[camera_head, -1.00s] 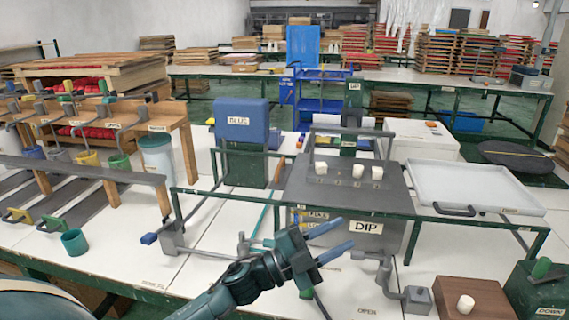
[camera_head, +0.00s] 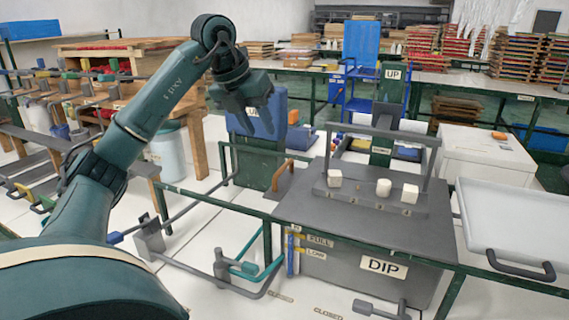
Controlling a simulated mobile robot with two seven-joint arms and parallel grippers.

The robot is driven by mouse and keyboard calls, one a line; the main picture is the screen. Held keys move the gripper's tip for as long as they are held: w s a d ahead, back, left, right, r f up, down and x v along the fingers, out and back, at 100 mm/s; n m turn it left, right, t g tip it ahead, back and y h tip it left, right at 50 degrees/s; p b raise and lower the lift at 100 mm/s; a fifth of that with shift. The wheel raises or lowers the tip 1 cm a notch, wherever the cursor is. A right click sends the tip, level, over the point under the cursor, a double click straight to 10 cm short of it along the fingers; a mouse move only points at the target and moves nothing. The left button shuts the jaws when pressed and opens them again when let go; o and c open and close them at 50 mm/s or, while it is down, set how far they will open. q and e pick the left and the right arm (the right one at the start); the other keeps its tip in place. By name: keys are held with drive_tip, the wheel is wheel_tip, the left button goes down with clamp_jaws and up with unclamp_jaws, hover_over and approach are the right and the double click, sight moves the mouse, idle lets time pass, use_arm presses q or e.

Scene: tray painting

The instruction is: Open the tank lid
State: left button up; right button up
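The tank is the grey box with a DIP label (camera_head: 384,266) at lower right. A flat dark grey plate (camera_head: 300,208) covers its top, and it appears to be the lid, lying level. A grey frame handle (camera_head: 436,160) stands above a bar with white knobs on this top. My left gripper (camera_head: 252,128) is raised in front of the blue box, fingers pointing down, apart and empty. It is left of and above the tank, not touching it. My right gripper is out of view.
A grey lever (camera_head: 382,310) lies near a CLOSED label (camera_head: 328,314) at the bottom edge. Grey pipes with a teal handle (camera_head: 243,265) run left of the tank. A white tray (camera_head: 515,222) is at right. A green post marked UP (camera_head: 393,75) stands behind.

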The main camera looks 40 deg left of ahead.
sight(280, 169)
use_arm(q)
drive_tip(key=b+x, duration=0.1)
drive_tip(key=x, duration=1)
drive_tip(key=shift+w+d+f, duration=0.1)
drive_tip(key=shift+w+f, duration=0.05)
drive_tip(key=shift+f, duration=0.2)
clamp_jaws()
